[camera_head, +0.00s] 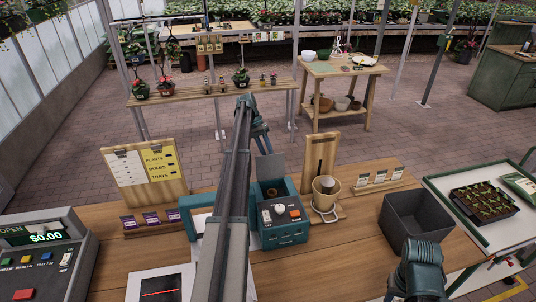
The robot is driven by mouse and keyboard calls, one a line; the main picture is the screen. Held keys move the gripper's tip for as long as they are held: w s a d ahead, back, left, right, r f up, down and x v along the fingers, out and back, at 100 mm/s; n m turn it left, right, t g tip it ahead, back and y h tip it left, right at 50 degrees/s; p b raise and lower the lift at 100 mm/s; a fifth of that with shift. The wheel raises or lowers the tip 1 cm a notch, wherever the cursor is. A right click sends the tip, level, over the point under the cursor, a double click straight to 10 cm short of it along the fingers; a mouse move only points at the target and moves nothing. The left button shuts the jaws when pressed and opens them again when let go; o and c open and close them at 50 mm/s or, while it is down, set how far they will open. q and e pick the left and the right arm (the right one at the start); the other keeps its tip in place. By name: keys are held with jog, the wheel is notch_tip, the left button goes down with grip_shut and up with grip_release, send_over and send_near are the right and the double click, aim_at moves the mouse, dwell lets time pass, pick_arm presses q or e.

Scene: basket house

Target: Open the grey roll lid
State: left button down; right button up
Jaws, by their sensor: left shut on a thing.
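The grey lid (270,167) stands upright at the back of a teal label machine (285,236) on the wooden counter. The machine's top looks open in front of the lid, with a dark hollow (271,191). My left arm runs up past the machine's left side and bends down to the lid. My right arm shows at the lower right; its gripper is not visible.
A holder with a tan cup (326,190) stands right of the machine. A dark grey bin (415,220) is farther right. A clipboard stand (145,175) and a cash register (43,255) are left. The counter in front of the machine is mostly clear.

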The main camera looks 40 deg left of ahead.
pick_arm(q)
jog(key=c, duration=1)
grip_release()
jog(key=shift+s+a, duration=0.15)
jog(key=shift+s, duration=0.2)
jog(key=o, duration=0.4)
jog(key=shift+a+f, duration=0.1)
jog(key=shift+w, duration=0.15)
jog(key=shift+r, duration=0.2)
jog(key=shift+r+p, duration=0.65)
jog(key=shift+p, duration=0.15)
jog(key=p, duration=0.1)
jog(key=r, duration=0.1)
jog(key=s+r+p, duration=0.1)
jog(key=shift+d+r+p, duration=0.25)
jog(key=shift+d+p, duration=0.05)
jog(key=s+d, duration=0.9)
jog(key=s, duration=0.2)
jog(key=shift+s+d+r+p, duration=0.25)
jog(key=shift+s+r+p, duration=0.15)
jog(key=shift+r+p, duration=0.05)
